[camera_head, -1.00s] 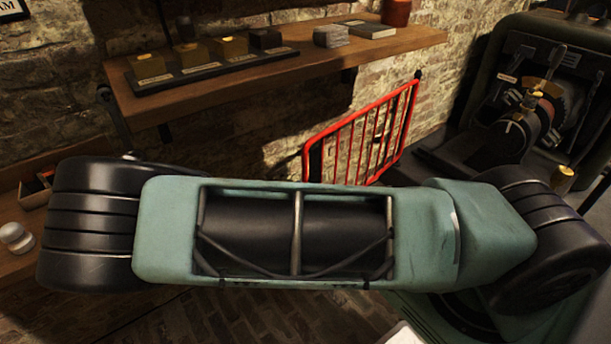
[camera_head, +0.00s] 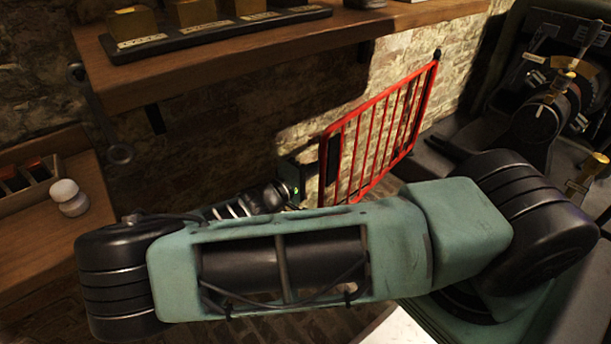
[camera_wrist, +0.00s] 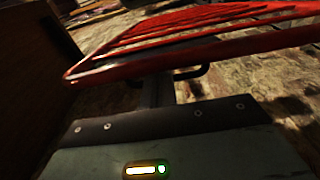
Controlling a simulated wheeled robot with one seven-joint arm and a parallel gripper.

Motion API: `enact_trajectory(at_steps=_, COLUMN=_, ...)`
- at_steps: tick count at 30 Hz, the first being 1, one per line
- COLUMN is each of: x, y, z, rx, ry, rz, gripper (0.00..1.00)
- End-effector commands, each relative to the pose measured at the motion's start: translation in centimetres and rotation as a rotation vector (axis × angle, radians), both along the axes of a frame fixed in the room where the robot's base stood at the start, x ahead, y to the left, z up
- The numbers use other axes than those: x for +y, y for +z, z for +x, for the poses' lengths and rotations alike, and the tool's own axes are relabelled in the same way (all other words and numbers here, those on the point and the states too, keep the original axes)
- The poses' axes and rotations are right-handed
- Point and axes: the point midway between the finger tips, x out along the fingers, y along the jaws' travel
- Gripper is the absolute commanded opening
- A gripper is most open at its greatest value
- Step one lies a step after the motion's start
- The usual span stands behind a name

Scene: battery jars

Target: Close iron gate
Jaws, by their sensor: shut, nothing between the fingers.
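The red iron gate (camera_head: 378,138), a barred panel, stands in front of the brick wall, right of centre in the head view. A dark plate (camera_head: 331,160) sits at its left end. My arm's wrist, with a small green light, is just left of that end, partly hidden by my arm. In the wrist view, the gate's red bars (camera_wrist: 190,38) cross the top of the picture, very close to my gripper (camera_wrist: 160,88). My gripper is shut and empty, its dark fingers just below the lower red rail. Whether they touch the gate cannot be told.
A wooden shelf (camera_head: 270,50) with labelled blocks juts from the wall above my arm. A wooden bench (camera_head: 40,235) with a white jar (camera_head: 68,197) is at left. Dark machinery (camera_head: 545,110) stands at right, beyond the gate.

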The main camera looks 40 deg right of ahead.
Motion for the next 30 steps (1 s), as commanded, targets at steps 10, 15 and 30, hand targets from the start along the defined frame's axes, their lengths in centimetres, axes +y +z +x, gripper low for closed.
enact_trajectory(at_steps=10, x=-4.2, y=-0.1, z=0.6, rx=-0.001, ry=0.000, rz=0.001, gripper=0.00)
enact_trajectory(at_steps=15, x=-4.5, y=0.0, z=0.6, rx=-0.001, ry=0.000, rz=0.001, gripper=0.00)
enact_trajectory(at_steps=30, x=-4.9, y=0.4, z=-2.0, rx=0.003, ry=0.001, rz=-0.002, gripper=0.00)
